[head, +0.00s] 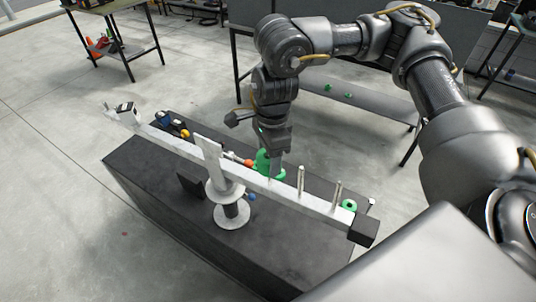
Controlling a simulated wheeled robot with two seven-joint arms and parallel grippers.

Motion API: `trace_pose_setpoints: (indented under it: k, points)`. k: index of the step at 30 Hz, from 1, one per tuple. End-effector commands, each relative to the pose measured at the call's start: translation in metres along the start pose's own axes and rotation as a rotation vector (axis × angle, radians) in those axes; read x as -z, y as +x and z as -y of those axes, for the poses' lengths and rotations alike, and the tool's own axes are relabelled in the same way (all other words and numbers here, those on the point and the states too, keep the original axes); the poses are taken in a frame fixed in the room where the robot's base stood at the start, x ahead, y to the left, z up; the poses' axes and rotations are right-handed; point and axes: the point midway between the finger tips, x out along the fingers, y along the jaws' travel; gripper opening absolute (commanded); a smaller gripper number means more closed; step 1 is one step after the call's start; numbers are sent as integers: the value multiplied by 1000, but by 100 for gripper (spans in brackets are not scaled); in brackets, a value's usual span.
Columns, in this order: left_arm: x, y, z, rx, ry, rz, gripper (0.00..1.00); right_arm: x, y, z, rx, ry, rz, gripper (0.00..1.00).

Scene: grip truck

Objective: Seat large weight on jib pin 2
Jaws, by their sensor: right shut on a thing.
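A pale jib beam (165,139) runs across a black cart, carried on a round-based post (232,215). Two upright pins stand on its right part, a nearer-to-centre pin (301,182) and an outer pin (337,194); both look bare. I cannot tell which is pin 2. My right gripper (271,168) points down behind the beam, left of both pins, shut on a green weight (262,161), which I take as the large weight. The beam and fingers partly hide it. My left gripper is not in view.
Small coloured items, including a blue ball (251,197), lie on the black cart top (285,232).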

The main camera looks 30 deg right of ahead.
Motion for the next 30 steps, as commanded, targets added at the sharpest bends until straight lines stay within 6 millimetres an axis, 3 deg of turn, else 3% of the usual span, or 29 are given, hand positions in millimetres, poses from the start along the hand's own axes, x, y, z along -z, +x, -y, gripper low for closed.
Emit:
trace_pose_setpoints:
  k: [30]
  points:
    - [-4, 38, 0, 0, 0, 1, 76, 5, 48, 0, 2, -1, 2, 24]
